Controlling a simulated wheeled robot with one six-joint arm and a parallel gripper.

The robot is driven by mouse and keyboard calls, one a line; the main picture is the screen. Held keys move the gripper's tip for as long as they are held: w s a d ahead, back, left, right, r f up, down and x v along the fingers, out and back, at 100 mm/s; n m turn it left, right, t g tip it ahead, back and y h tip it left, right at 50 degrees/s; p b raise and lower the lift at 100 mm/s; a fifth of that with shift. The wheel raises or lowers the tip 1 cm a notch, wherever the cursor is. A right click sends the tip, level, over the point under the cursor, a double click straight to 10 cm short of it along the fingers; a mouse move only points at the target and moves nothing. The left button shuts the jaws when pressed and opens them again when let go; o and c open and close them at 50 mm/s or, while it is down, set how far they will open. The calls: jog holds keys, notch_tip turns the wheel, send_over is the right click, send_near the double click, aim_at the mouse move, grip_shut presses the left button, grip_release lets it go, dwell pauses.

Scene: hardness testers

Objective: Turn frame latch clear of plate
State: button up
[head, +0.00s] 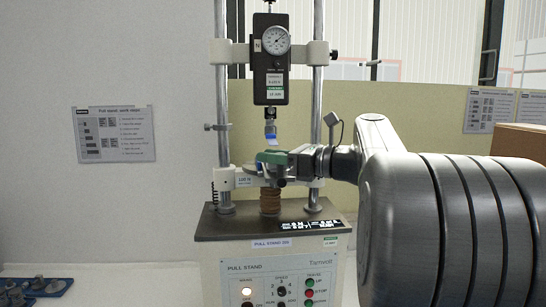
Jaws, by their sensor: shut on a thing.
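The pull stand (290,262) stands in the middle of the head view, with two upright steel columns. A pale crosshead plate (226,180) spans the columns at mid height. My gripper (272,161) reaches in from the right, level, just above the plate's middle. The fingers and my wrist hide part of the plate's middle and right side. Whether the latch overlaps the plate is too small to tell.
A dial force gauge (271,75) hangs above, with a hook and blue-white tag (271,137) close over my gripper. A brown bellows (270,200) is below the plate. A blue tray (35,290) lies at lower left. A cardboard box (520,143) stands at right.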

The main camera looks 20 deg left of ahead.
jog(key=o, duration=0.9)
jog(key=shift+d, duration=0.1)
jog(key=d+b, duration=0.1)
jog(key=d, duration=1.2)
jog(key=shift+w+d, duration=0.15)
jog(key=shift+d, duration=0.2)
